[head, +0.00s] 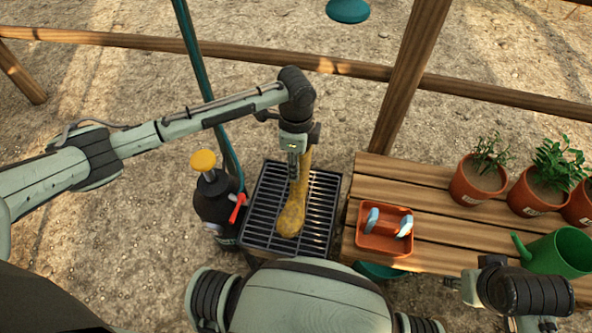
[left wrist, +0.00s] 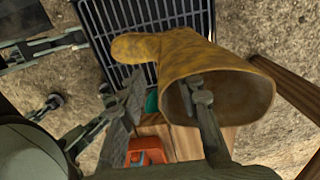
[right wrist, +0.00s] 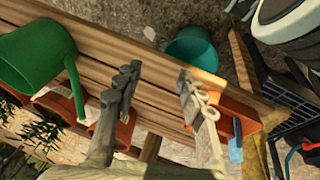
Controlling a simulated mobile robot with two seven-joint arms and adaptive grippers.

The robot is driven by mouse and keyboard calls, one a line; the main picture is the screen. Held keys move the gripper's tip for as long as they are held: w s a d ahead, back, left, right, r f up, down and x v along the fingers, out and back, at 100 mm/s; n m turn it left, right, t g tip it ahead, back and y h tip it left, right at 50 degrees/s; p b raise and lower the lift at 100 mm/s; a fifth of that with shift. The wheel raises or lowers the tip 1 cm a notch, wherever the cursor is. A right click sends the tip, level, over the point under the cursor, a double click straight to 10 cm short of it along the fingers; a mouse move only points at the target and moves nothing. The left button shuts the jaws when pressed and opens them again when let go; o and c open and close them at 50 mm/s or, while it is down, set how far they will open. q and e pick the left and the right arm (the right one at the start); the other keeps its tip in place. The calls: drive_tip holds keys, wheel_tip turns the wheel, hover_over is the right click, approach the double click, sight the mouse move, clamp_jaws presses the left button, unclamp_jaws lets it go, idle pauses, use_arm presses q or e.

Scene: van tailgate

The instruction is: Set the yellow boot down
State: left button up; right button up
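The yellow boot (head: 291,212) is upright over the black grate (head: 262,212) in the head view, toe towards me. Its sole appears to rest on the bars. In the left wrist view the boot (left wrist: 185,50) shows its open top. My left gripper (head: 294,165) is at the boot's shaft. In the left wrist view one finger of it (left wrist: 166,84) is inside the boot's opening and the other is outside, with a visible gap to the boot's wall. My right gripper (right wrist: 157,80) is open and empty, above the bench's right part.
A black sprayer with a yellow top (head: 214,195) stands just left of the grate. Right of it, the wooden bench (head: 440,205) holds an orange tray (head: 383,247) with tools, potted plants (head: 478,180) and a green watering can (head: 560,252). A wooden post (head: 408,75) rises behind.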

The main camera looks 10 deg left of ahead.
use_arm(q)
wheel_tip(320, 180, up, 8)
drive_tip(key=shift+f+p, duration=0.15)
drive_tip(key=shift+p, duration=0.25)
use_arm(e)
drive_tip(key=x, duration=0.2)
drive_tip(key=shift+w+a+f, duration=0.15)
drive_tip(key=shift+a+f, duration=0.05)
drive_tip(key=shift+f, duration=0.1)
